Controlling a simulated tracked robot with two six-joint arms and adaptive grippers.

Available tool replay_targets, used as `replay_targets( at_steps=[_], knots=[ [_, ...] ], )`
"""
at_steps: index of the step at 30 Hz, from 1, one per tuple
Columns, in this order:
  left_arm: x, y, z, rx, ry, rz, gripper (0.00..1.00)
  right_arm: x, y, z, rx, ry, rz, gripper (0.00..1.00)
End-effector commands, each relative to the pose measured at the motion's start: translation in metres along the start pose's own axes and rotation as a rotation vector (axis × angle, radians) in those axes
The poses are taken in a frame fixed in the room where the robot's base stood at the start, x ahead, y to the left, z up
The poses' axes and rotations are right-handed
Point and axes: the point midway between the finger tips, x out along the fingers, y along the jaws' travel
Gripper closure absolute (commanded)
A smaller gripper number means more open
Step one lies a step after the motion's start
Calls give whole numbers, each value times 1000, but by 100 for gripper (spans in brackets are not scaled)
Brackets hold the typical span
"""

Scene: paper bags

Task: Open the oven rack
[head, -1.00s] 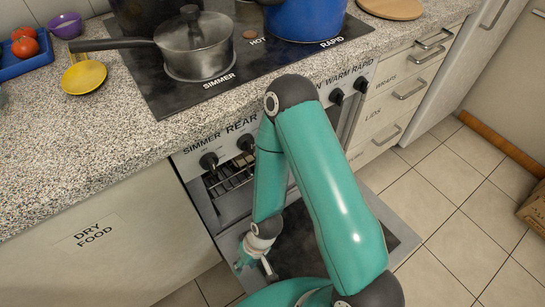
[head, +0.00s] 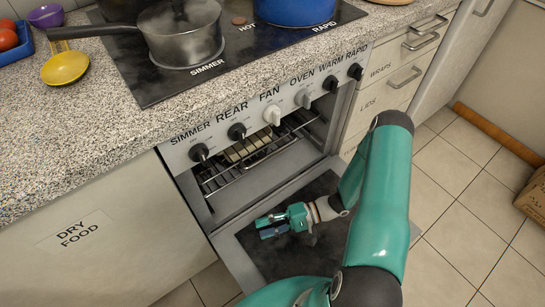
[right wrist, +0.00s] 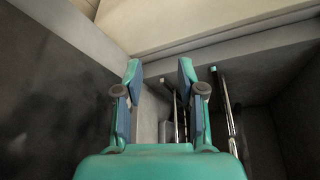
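The oven door (head: 318,205) is lowered open, with dark glass in a grey frame. The metal wire oven rack (head: 240,168) is inside the oven cavity, with pale slab-like pieces (head: 246,149) on or just behind it. Thin metal rods also show in the right wrist view (right wrist: 228,115). My right gripper (head: 262,227) is above the open door, below and in front of the rack, fingers pointing left. In the right wrist view its fingers (right wrist: 158,66) are apart with nothing between them. My left gripper is not in view.
A row of knobs (head: 237,131) lines the oven front above the opening. A steaming pan (head: 178,40) and a blue pot (head: 295,10) stand on the cooktop (head: 150,85). Drawers are at right.

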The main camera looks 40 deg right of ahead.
Motion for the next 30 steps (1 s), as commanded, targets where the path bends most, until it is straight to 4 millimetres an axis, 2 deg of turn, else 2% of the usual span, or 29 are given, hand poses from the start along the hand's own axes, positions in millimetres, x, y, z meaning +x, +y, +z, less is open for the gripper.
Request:
replay_targets(
  at_steps=[1, 3, 6, 9, 12, 17, 30],
  knots=[
    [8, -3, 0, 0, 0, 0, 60, -29, -2, -28, -52, 137, -123, 61],
    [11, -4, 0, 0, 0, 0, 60, -70, -12, -55, -151, 310, -257, 61],
    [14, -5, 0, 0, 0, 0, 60, -122, -20, -77, -281, 515, -373, 61],
    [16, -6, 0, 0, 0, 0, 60, -158, -24, -86, -372, 649, -428, 61],
    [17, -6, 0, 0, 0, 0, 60, -175, -27, -89, -420, 715, -452, 61],
    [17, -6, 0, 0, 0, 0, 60, -171, -35, -96, -435, 729, -458, 61],
    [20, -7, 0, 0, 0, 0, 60, -112, -82, -142, -434, 722, -457, 61]
  ],
)
